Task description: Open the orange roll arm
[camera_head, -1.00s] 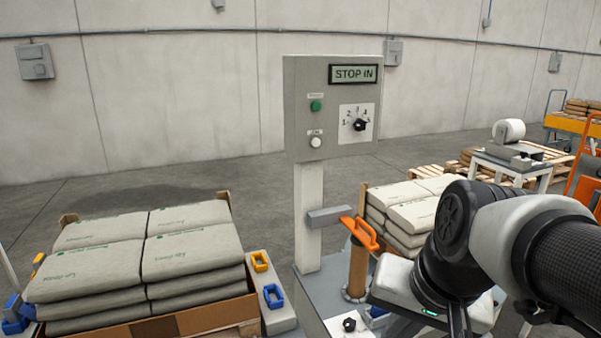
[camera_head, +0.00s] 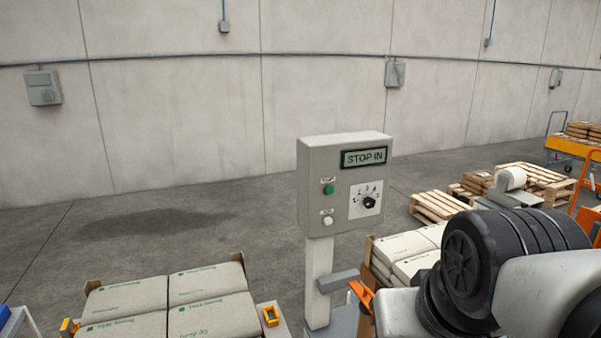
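The orange roll arm (camera_head: 361,294) shows at the lower middle, just right of the control post. Only its upper part is in view; my own arm and the frame's bottom edge hide the rest. A grey bracket (camera_head: 338,281) on the post (camera_head: 319,284) stands beside it. The control box (camera_head: 345,185) on the post reads "STOP IN" and has a green button, a white button and a black dial. My arm fills the lower right, close to the roll arm in the picture. My gripper is out of view.
More sacks (camera_head: 405,252) stand behind my arm. Wooden pallets (camera_head: 438,206), a white roll (camera_head: 511,179) on a stand and an orange cart (camera_head: 573,146) are at the right. The floor by the wall is clear.

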